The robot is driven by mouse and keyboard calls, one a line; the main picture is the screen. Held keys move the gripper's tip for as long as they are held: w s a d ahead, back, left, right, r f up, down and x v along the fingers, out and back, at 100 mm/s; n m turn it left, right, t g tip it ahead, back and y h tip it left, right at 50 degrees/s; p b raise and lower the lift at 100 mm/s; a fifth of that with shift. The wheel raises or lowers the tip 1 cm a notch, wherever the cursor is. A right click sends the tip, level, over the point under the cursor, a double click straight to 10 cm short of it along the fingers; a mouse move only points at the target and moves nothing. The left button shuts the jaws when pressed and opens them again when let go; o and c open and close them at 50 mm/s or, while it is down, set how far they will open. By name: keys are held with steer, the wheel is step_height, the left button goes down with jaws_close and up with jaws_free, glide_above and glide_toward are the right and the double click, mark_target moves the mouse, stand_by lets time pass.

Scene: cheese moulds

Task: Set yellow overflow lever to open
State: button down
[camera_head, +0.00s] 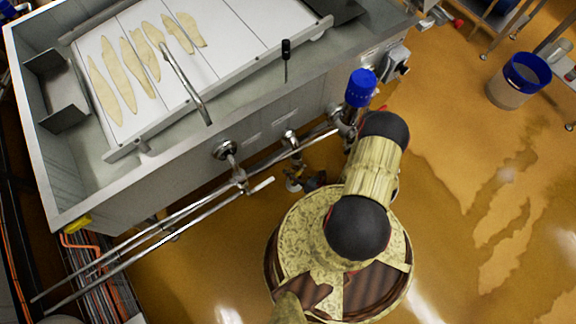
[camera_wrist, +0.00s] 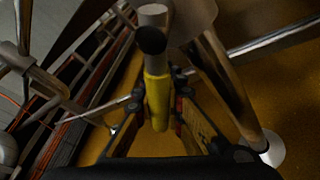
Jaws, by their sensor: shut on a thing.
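The yellow overflow lever (camera_wrist: 158,104) shows in the middle of the wrist view as a yellow grip, with a dark round end and a grey metal part above it. My gripper (camera_wrist: 160,88) is shut on it, with one finger on each side. In the head view my own arm covers most of the gripper and I cannot make out the lever there. Which way the lever is set is not clear.
A large steel vat (camera_head: 185,165) holds a white board (camera_head: 110,55) with several pale pieces on it. Steel pipes (camera_head: 160,232) run along its front. A blue knob (camera_head: 361,88) sits at its right corner. A blue-rimmed bucket (camera_head: 518,80) stands on the wet floor at right.

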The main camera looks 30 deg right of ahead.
steer(key=c, duration=1.8)
jaws_free()
